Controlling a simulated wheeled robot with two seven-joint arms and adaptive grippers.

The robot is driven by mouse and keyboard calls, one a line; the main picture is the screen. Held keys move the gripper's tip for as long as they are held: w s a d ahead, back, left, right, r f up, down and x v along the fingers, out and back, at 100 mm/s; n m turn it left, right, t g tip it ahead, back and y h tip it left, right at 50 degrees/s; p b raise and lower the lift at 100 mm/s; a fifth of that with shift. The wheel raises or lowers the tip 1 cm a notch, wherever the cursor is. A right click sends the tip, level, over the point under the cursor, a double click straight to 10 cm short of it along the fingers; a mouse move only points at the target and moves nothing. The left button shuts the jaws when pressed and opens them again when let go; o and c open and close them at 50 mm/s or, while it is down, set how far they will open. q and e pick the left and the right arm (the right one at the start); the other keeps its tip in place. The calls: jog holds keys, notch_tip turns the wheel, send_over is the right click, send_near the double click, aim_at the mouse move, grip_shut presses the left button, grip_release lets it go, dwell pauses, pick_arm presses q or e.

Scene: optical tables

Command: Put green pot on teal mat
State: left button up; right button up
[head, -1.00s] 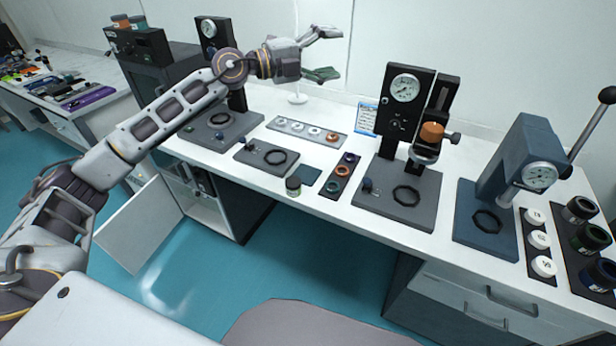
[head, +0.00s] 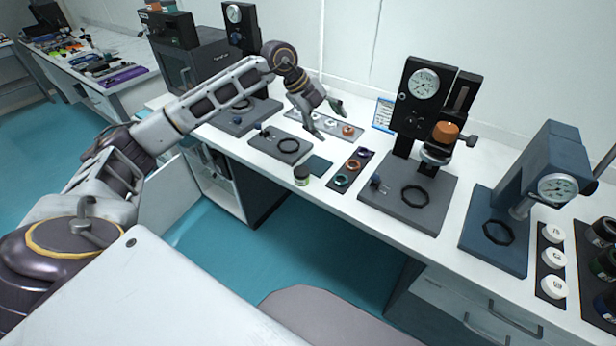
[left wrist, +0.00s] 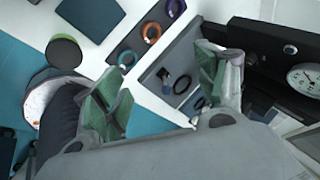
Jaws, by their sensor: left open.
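The green pot (head: 301,176) is a small dark jar standing near the front edge of the white bench. In the left wrist view the pot (left wrist: 64,52) shows from above at the upper left, with a dark top and green side. The teal mat (head: 318,165) is a flat dark square just behind and right of the pot; it also shows in the left wrist view (left wrist: 90,14). The pot is beside the mat. My left gripper (head: 329,121) is open and empty, pointing down above the bench, behind the mat. Its green-padded fingers (left wrist: 163,84) are spread apart.
A dark strip with coloured rings (head: 351,170) lies right of the mat. A grey plate with a black ring (head: 280,146) lies left of it. A black gauge press (head: 409,185) stands right. A pale tray of discs (head: 325,123) lies behind.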

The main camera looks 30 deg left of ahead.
aim_at(303, 171)
pick_arm(q)
jog(key=s+a+f+n+g+y, duration=0.3)
jog(key=s+a+n+g, duration=0.1)
jog(key=s+a+n, duration=0.2)
jog(key=shift+s+a+f+n+y, duration=0.15)
jog(key=shift+s+f+n+y, duration=0.15)
jog(key=shift+s+n, duration=0.15)
pick_arm(e)
jog(key=shift+w+a+t, duration=0.1)
jog(key=shift+w+t, duration=0.4)
jog(key=shift+w, duration=0.3)
pick_arm(q)
jog(key=shift+w+d+f, duration=0.1)
jog(key=shift+d+f, duration=0.1)
jog(key=shift+f, duration=1.2)
jog(key=shift+s+d+f, duration=0.1)
jog(key=shift+d+f, duration=0.15)
jog(key=shift+f, duration=1.2)
jog(key=shift+w+d+f, duration=0.1)
jog(key=shift+d+f, duration=0.1)
jog(key=shift+f, duration=1.2)
pick_arm(e)
jog(key=shift+a, duration=0.1)
jog(key=shift+r, duration=0.1)
